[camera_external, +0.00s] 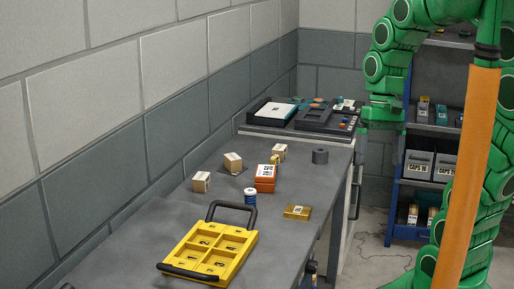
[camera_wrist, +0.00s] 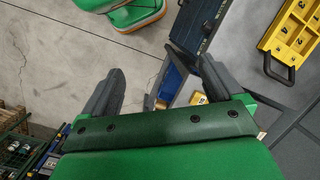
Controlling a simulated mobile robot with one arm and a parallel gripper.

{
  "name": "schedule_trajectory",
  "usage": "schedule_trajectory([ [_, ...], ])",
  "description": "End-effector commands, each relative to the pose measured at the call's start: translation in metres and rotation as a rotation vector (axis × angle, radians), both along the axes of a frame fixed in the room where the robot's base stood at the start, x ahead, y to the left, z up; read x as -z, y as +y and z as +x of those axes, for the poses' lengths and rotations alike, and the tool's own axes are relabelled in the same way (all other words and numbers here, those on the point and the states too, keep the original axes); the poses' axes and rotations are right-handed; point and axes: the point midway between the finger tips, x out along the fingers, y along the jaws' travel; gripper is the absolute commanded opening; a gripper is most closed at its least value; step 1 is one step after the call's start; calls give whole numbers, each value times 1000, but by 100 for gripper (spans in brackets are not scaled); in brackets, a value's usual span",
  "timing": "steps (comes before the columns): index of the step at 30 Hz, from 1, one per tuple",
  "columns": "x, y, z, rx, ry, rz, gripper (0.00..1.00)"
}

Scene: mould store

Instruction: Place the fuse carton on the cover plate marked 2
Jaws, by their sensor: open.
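Three small cardboard cartons, the left (camera_external: 200,182), the middle (camera_external: 232,163) and the right (camera_external: 279,152), stand on the grey bench; their labels are too small to tell which is the fuse carton. A yellow tray (camera_external: 237,253) with black handles lies at the bench's near end. The tray also shows at the upper right of the wrist view (camera_wrist: 267,43). My gripper (camera_external: 382,113) is beyond the bench's right edge, away from the cartons. In the wrist view my gripper (camera_wrist: 160,88) is open and empty.
Black trays (camera_external: 325,118) sit at the far end. A blue shelf (camera_external: 399,160) stands at right; a wall is left.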

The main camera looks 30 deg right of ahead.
Motion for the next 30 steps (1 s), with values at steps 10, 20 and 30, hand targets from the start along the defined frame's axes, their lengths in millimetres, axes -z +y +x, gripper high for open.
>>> schedule_trajectory([
  [10,18,-31,-73,-163,-37,-99,94],
  [20,24,-38,-89,-210,-41,-116,94],
  [30,24,-37,-88,-209,-39,-115,94],
])
